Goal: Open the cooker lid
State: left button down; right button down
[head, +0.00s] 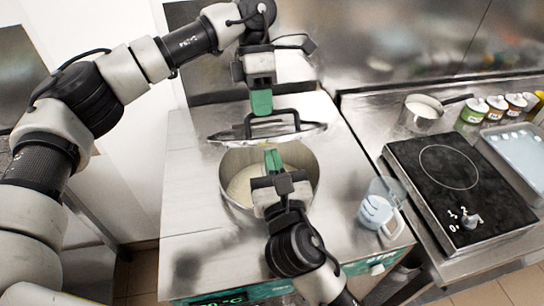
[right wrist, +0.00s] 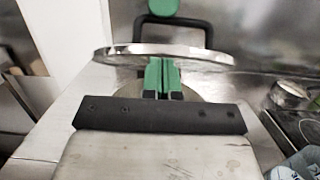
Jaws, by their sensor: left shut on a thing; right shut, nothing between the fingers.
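The cooker (head: 312,180) is a round metal pot set in the steel worktop, with pale contents inside. Its lid (head: 306,132) has a shiny rim and a black arched handle (head: 294,117). The lid is off the pot mouth, raised at its back side. My left gripper (head: 262,104) is shut on the lid handle. My right gripper (head: 273,160) is shut and empty, over the pot opening and in front of the lid. In the right wrist view, the lid (right wrist: 205,58) shows nearly edge-on beyond the shut green fingers of my right gripper (right wrist: 157,76).
A clear measuring jug (head: 376,211) stands right of the cooker. Farther right is a black hob (head: 490,200) with a knob. A steel wall closes the back.

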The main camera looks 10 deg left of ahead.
pick_arm(q)
jog(key=shift+a+f, duration=0.2)
pick_arm(e)
jog(key=shift+w+r, duration=0.15)
jog(key=shift+r, duration=0.05)
pick_arm(q)
jog(key=shift+d, duration=0.1)
pick_arm(e)
jog(key=shift+w+a+r, duration=0.15)
jog(key=shift+w+r, duration=0.3)
jog(key=shift+r, duration=0.4)
pick_arm(q)
jog(key=c, duration=1.4)
grip_release()
jog(key=shift+f, duration=0.1)
jog(key=shift+c, duration=0.2)
jog(key=shift+o, duration=1.2)
jog(key=shift+w, duration=0.2)
jog(key=shift+o, duration=0.2)
pick_arm(e)
jog(key=shift+w+a+f, duration=0.15)
jog(key=shift+w+f, duration=0.05)
